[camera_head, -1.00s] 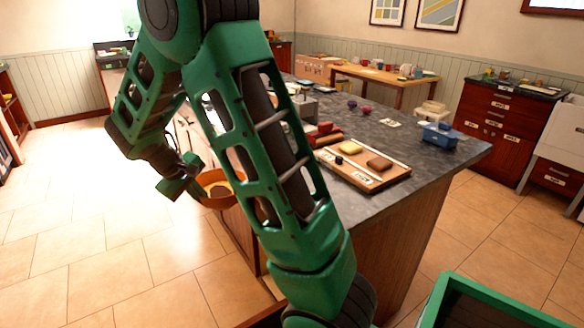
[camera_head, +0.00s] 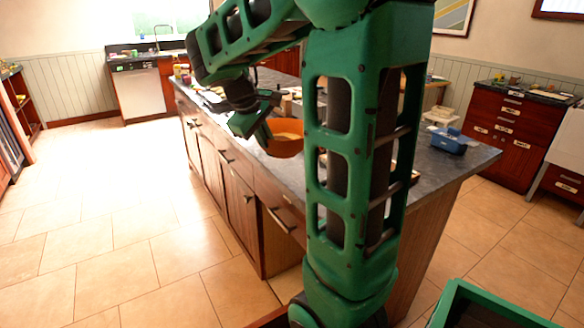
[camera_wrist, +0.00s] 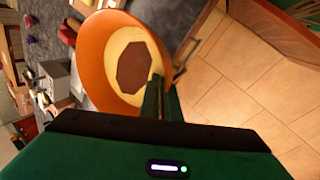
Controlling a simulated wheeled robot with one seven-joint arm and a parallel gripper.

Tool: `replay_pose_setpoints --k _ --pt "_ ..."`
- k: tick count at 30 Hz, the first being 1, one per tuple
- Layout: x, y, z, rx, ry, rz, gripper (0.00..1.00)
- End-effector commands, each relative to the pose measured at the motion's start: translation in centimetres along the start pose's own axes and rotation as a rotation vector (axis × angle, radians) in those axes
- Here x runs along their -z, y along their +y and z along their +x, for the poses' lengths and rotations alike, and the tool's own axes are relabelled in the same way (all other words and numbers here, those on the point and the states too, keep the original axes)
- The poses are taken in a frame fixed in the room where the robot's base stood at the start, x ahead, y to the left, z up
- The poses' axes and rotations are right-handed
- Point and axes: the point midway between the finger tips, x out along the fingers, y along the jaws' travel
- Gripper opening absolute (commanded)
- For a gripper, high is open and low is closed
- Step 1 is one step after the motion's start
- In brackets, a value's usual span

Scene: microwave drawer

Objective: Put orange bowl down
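The orange bowl (camera_head: 286,140) is at the counter's left edge in the head view, partly hidden behind my arm. In the wrist view the bowl (camera_wrist: 93,48) shows a cream inside with a dark brown patch at the bottom. My gripper (camera_wrist: 160,88) has its two fingers close together on the bowl's near rim. In the head view my gripper (camera_head: 262,122) is at the bowl's left side. The bowl appears tilted and overlaps the counter edge. I cannot tell whether it touches the countertop.
The grey countertop (camera_head: 455,172) runs away to the back, with a blue container (camera_head: 449,140) near its right edge. In the wrist view a grey appliance (camera_wrist: 58,78) and red items stand on the counter. Open tiled floor (camera_head: 110,235) lies left.

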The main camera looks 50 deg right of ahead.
Motion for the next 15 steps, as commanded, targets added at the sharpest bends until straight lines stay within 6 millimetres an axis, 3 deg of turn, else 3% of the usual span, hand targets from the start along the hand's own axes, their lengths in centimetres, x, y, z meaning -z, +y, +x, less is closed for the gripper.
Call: replay_pose_setpoints --k 9,15 --pt "-0.7 3.8 6.2 -0.001 -0.003 0.005 0.00" --pt "-0.8 5.3 8.6 -0.001 0.000 0.003 0.00"
